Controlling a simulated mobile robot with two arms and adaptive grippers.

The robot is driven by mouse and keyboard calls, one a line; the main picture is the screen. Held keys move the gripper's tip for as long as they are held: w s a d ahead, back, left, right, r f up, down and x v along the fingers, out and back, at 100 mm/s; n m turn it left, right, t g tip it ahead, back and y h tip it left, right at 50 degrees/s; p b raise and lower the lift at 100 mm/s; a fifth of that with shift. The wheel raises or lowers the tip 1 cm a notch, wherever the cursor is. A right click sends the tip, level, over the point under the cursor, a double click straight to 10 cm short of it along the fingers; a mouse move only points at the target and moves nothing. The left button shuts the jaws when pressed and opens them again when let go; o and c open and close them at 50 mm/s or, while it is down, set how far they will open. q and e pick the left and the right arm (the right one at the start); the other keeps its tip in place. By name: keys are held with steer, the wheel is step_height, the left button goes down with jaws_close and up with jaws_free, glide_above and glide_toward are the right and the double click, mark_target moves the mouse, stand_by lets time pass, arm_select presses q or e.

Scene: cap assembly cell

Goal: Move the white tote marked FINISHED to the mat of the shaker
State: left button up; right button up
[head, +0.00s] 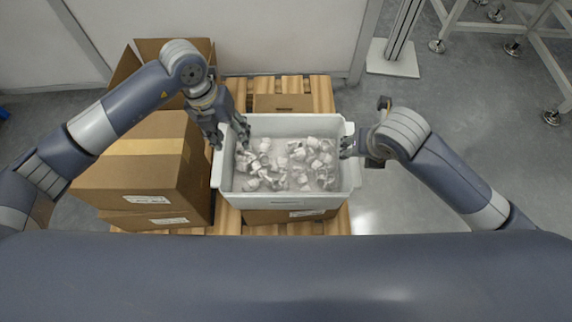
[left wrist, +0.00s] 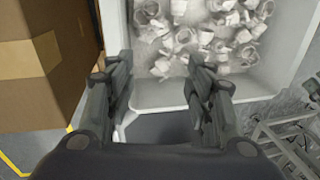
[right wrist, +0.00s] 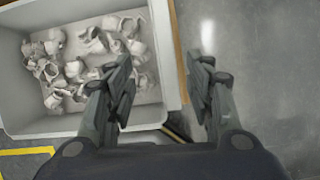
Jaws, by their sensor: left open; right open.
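A white tote (head: 288,201) holding several white caps (head: 290,165) sits on a cardboard box on a wooden pallet in the head view. I cannot read a marking on it. My left gripper (head: 232,138) is open at the tote's left side, near its rim; in the left wrist view the tote's wall (left wrist: 205,98) lies just beyond the open fingers (left wrist: 157,85). My right gripper (head: 347,146) is open at the tote's right side; in the right wrist view the tote's rim (right wrist: 165,60) is by its left finger (right wrist: 160,95). No shaker or mat is in view.
Stacked cardboard boxes (head: 140,180) stand close on the left of the tote. The wooden pallet (head: 322,95) shows behind it. A white post base (head: 392,58) and a wheeled frame (head: 500,35) stand at the back right. The grey floor (head: 440,120) on the right is clear.

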arm_select(q)
steer(key=y, duration=0.2)
glide_toward(220, 154)
steer(key=shift+w+a+n, duration=0.15)
steer(key=shift+w+n, duration=0.15)
steer(key=shift+w, duration=0.05)
arm_select(e)
steer(key=shift+w+d+r+n, duration=0.1)
steer(key=shift+w+d+n, duration=0.15)
steer(key=shift+n, duration=0.25)
arm_select(q)
step_height(220, 154, down, 11)
steer(key=shift+r, duration=0.1)
arm_select(e)
steer(key=x, duration=1)
steer(key=shift+w+d+f, duration=0.1)
steer(key=shift+d+f, duration=0.05)
steer(key=shift+f, duration=0.25)
arm_select(q)
jaws_close()
arm_select(e)
jaws_close()
arm_select(q)
steer(key=shift+r, duration=0.15)
arm_select(e)
steer(key=shift+r, duration=0.25)
